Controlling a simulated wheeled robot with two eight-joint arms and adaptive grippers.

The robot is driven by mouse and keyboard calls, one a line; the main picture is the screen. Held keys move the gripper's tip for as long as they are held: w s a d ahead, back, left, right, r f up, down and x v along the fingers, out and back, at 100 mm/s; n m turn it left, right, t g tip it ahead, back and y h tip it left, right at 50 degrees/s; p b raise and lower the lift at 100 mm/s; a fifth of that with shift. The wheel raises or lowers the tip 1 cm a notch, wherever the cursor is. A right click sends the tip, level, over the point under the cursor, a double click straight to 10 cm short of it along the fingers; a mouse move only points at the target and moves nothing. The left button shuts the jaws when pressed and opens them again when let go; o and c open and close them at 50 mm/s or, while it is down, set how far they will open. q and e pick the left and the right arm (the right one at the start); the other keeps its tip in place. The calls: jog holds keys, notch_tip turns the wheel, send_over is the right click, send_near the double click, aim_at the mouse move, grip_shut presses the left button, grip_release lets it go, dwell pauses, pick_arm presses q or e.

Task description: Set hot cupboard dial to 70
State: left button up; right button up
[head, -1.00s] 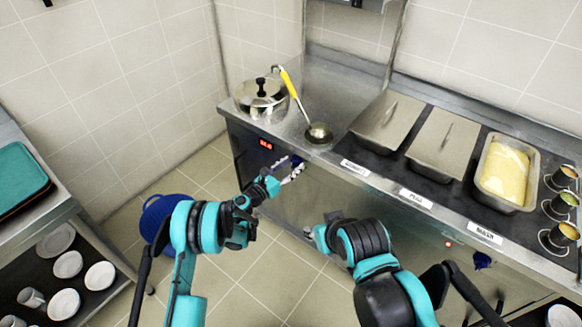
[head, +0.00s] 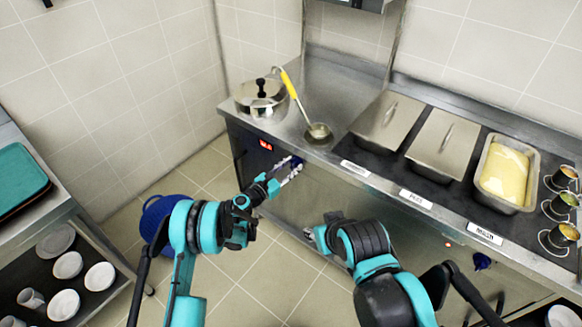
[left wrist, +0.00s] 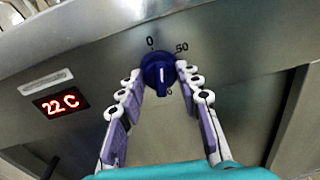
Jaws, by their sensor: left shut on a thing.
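The blue hot cupboard dial (left wrist: 154,70) sits on the steel front panel in the left wrist view. Marks 0 and 50 show above it; another mark below is mostly hidden. A white line on the dial points down in that picture. My left gripper (left wrist: 159,77) is shut on the dial, one finger at each side. In the head view, my left gripper (head: 289,174) reaches the cupboard front below the worktop. The red display (left wrist: 61,103) reads 22 C. My right gripper (head: 317,236) is lower and away from the panel; its fingers are unclear.
A lidded pot (head: 260,96) and a yellow-handled ladle (head: 318,130) stand on the worktop above the dial. Lidded pans (head: 442,143) and a pan of yellow food (head: 503,174) line the counter to the right. A blue bin (head: 157,207) stands on the floor at left.

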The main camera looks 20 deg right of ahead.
pick_arm(q)
jog(key=m, duration=0.9)
jog(key=shift+r+m+y, duration=0.1)
jog(key=shift+m+y, duration=0.2)
jog(key=shift+y, duration=0.1)
jog(key=m, duration=0.5)
jog(key=shift+s+d+t, duration=0.1)
jog(key=shift+t, duration=0.2)
jog(key=shift+m+y, duration=0.4)
jog(key=shift+m, duration=2.1)
jog(key=o, duration=1.2)
jog(key=shift+c, duration=0.2)
